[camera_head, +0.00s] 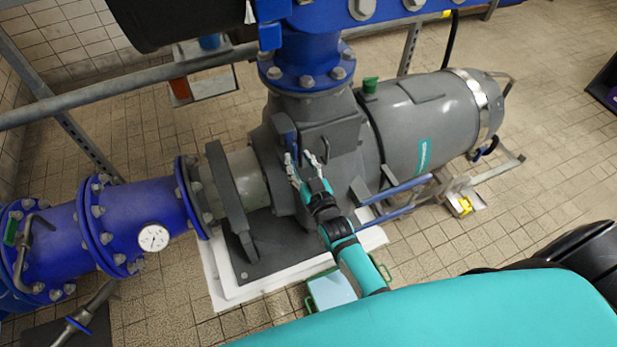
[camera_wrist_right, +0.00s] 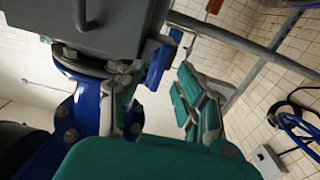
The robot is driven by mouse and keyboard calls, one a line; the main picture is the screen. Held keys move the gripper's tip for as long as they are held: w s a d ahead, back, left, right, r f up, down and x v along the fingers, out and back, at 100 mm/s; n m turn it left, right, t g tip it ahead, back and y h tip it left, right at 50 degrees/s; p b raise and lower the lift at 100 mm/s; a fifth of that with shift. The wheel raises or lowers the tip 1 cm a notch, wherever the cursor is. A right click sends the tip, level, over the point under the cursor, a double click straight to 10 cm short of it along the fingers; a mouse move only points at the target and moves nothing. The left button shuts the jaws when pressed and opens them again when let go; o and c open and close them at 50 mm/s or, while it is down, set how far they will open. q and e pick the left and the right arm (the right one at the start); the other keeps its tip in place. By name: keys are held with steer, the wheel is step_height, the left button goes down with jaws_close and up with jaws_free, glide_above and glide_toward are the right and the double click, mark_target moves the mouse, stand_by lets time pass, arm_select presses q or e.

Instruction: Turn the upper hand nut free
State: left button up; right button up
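My right gripper (camera_head: 303,172) reaches up to the front of the dark grey pump housing (camera_head: 330,138). Its two fingers are spread apart with a gap between them. The open fingers also show in the right wrist view (camera_wrist_right: 163,98), with nothing clearly held. A small blue part (camera_head: 291,137) sits on the housing just beyond the fingertips. A blue part also shows near the fingers in the right wrist view (camera_wrist_right: 159,66). I cannot tell for sure whether it is the upper hand nut; no other hand nut is clearly made out. My left gripper is not in view.
A blue bolted flange (camera_head: 306,75) stands above the housing. A blue pipe with a round gauge (camera_head: 153,237) runs at the left, and a grey motor (camera_head: 425,122) lies to the right. A green-handled box (camera_head: 331,288) stands below my right arm. Tiled floor lies around.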

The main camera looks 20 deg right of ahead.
steer(key=s, duration=0.8)
steer(key=shift+s+d, duration=0.1)
steer(key=s+a+f+n+g+y, duration=0.1)
steer(key=s+f+g, duration=0.4)
steer(key=f, duration=0.8)
steer(key=s+f+g, duration=0.3)
steer(key=s+f, duration=0.4)
steer(key=f, duration=0.6)
steer(key=s+d+f+g, duration=0.2)
steer(key=s+f, duration=0.3)
steer(key=s, duration=0.4)
steer(key=s+d+f+g+h, duration=0.1)
steer(key=s+f+g, duration=0.3)
steer(key=s, duration=0.5)
steer(key=s+d+f+g, duration=0.3)
steer(key=s+f, duration=0.3)
steer(key=s, duration=0.3)
steer(key=shift+s+d+n+h, duration=0.3)
steer(key=shift+s+d+n, duration=0.1)
steer(key=shift+d, duration=0.2)
steer(key=shift+w, duration=0.1)
